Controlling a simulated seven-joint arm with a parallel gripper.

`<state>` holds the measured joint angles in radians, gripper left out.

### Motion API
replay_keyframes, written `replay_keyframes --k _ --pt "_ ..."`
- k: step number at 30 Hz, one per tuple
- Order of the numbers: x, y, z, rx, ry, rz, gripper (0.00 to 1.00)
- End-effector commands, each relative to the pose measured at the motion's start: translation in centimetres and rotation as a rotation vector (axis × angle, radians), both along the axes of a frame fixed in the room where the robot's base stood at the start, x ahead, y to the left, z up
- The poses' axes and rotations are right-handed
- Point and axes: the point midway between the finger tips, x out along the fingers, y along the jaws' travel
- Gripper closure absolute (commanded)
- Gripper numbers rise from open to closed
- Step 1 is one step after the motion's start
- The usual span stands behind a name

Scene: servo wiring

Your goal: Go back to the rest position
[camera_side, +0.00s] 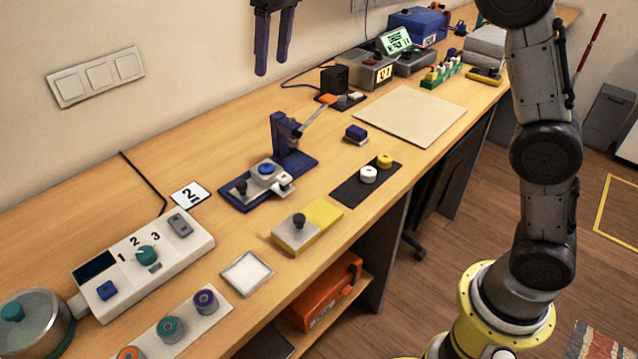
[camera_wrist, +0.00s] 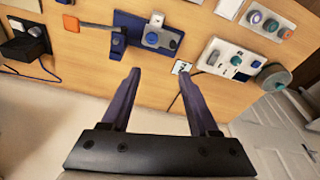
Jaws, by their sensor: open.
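My gripper (camera_side: 268,68) hangs at the top of the side view, well above the workbench (camera_side: 240,135) and in front of the wall. Its two dark fingers point down. In the wrist view my gripper (camera_wrist: 163,84) is open, with a wide empty gap between the fingers. Nothing is held, and it touches nothing on the bench. A blue fixture (camera_side: 282,165) with a lever tipped in orange stands on the bench below; it also shows in the wrist view (camera_wrist: 130,22).
A control box with a knob (camera_side: 147,257), a round metal pot (camera_side: 38,325) and a row of coloured knobs (camera_side: 170,328) lie at the front left. A beige board (camera_side: 407,116) lies farther back. Boxes and devices (camera_side: 417,24) crowd the far end. Space around the gripper is clear.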

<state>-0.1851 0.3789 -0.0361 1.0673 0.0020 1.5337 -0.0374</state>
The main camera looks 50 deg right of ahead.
Motion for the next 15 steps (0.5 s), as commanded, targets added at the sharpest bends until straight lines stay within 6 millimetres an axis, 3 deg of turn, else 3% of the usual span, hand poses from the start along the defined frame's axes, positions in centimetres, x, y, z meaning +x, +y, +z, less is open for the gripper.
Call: replay_keyframes --k 3,7,11,15 --pt "-4.2 -2.2 2.6 0.009 -0.050 -0.033 0.39" --pt "-8.9 -4.1 4.0 0.016 -0.099 -0.066 0.39" --pt "-13.7 -5.7 4.1 0.022 -0.147 -0.099 0.39" --pt "-18.8 -7.1 2.8 0.027 -0.197 -0.134 0.39"
